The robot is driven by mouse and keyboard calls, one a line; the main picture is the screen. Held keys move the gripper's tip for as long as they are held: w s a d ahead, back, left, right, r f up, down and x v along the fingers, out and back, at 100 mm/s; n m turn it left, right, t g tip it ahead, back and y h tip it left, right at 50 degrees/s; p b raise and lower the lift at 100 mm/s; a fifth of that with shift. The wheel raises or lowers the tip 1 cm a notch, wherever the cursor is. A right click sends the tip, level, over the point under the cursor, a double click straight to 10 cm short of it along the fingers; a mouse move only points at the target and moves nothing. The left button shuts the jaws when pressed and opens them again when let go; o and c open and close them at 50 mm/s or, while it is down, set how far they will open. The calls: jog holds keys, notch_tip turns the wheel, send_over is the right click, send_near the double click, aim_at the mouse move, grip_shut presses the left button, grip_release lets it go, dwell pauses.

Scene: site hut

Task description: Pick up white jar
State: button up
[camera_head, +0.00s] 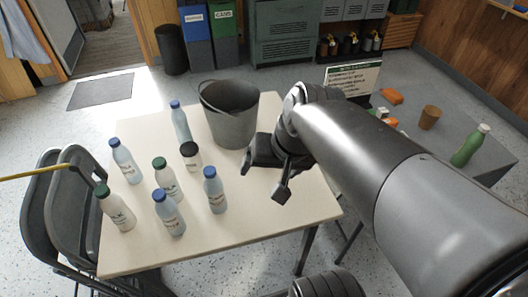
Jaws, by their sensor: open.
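A small white jar with a black lid (192,161) stands upright on the cream table (262,216), in front of the grey bucket and among several bottles. My gripper (267,176) is open and empty. It hangs above the right part of the table, to the right of the jar and apart from it.
Several blue- and green-capped bottles (168,215) stand left of and in front of the jar. A grey bucket (232,120) stands behind it. Folded chairs (70,215) lean at the table's left. The table's front right is clear. A grey bench (440,150) stands right.

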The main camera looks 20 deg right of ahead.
jog(key=w+a+f+m+y, duration=0.2)
jog(key=w+f+m+y, duration=0.65)
jog(key=w+m, duration=0.4)
jog(key=w+d+f+m+t+h, duration=0.4)
jog(key=w+d+f+m+t, duration=0.45)
jog(key=d+f+m, duration=0.55)
jog(key=shift+m+g, duration=0.35)
jog(key=shift+m, duration=0.2)
jog(key=x, duration=0.4)
jog(key=r+x, duration=0.1)
jog(key=x, duration=0.1)
jog(key=shift+w+a, duration=0.15)
jog(key=shift+a, duration=0.2)
jog(key=shift+x, duration=2.6)
jog(key=shift+w+d+r, duration=0.15)
jog(key=shift+w+d, duration=0.05)
jog(key=shift+c, duration=0.5)
